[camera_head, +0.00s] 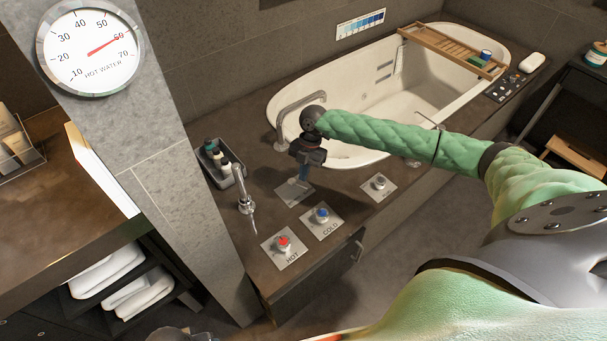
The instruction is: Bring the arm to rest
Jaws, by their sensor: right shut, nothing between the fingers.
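My right arm (390,137), in a green sleeve, reaches in from the right across the front of the bathtub. My right gripper (304,172) points down at the counter's back part, above a small metal plate (287,195). Its fingers are shut with nothing between them. The gripper partly hides the plate and a bluish part on it, and I cannot tell whether they touch. My left gripper is not in view; a dark rounded part at the bottom edge may belong to my left arm.
A red HOT knob (283,242), a blue COLD knob (322,214) and a metal knob (379,182) stand on the counter. A faucet (241,190), bottle caddy (228,172) and bathtub (290,95) are nearby. A wall gauge (90,52) labelled HOT WATER reads about 60.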

